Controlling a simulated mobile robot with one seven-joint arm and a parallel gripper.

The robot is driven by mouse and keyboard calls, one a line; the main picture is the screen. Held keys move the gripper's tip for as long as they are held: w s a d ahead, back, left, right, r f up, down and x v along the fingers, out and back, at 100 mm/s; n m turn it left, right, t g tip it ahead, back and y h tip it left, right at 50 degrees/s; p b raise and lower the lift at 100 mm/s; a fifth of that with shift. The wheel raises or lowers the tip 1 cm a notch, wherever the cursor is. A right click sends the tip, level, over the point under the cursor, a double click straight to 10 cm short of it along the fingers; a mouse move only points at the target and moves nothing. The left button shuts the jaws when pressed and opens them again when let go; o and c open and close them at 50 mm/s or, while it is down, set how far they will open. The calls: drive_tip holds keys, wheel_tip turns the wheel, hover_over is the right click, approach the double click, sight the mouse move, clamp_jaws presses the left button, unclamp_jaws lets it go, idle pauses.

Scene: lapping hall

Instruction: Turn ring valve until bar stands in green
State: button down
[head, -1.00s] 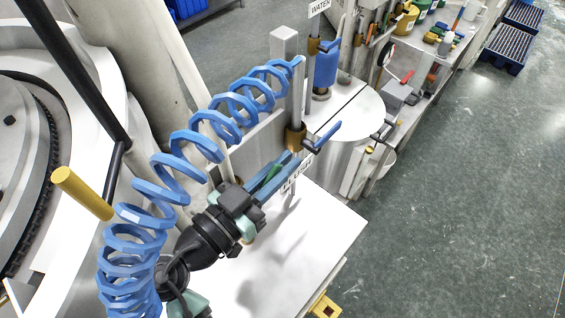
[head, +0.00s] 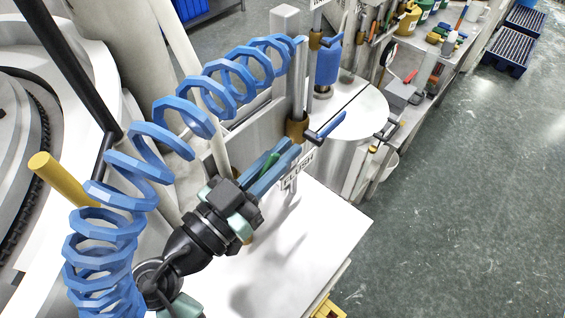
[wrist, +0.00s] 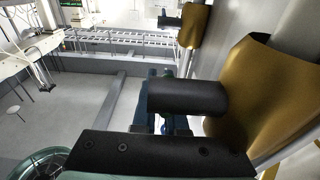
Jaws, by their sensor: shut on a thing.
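My gripper (head: 274,166) reaches up and right below the FLUSH sign (head: 298,180) in the head view. Two long blue bars show at its front, with a green strip between them; I cannot tell the strip's role. In the wrist view, a brass valve body (wrist: 255,90) stands close at right, with a thick black stem (wrist: 188,97) pointing left. A dark blue piece (wrist: 157,78) at the stem's end looks like its lever, and my gripper is shut on it. No ring label or green scale is readable.
The FLUSH valve (head: 297,128) with its blue lever (head: 331,125) is just above my gripper. A coiled blue hose (head: 150,150) arches along the left. A white tabletop (head: 320,235) lies below. A yellow handle (head: 62,178) sticks out at left.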

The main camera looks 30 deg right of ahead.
drive_tip(key=shift+r, duration=0.1)
drive_tip(key=c, duration=1)
unclamp_jaws()
drive_tip(key=shift+o, duration=0.2)
drive_tip(key=shift+a, duration=0.1)
drive_tip(key=shift+s+a+f+b, duration=0.1)
drive_tip(key=shift+a+f+b, duration=0.1)
drive_tip(key=shift+a+b, duration=0.1)
drive_tip(key=b+v, duration=0.3)
drive_tip(key=v, duration=0.2)
drive_tip(key=shift+a+f, duration=0.15)
drive_tip(key=shift+s+a, duration=0.35)
drive_tip(key=shift+a, duration=0.3)
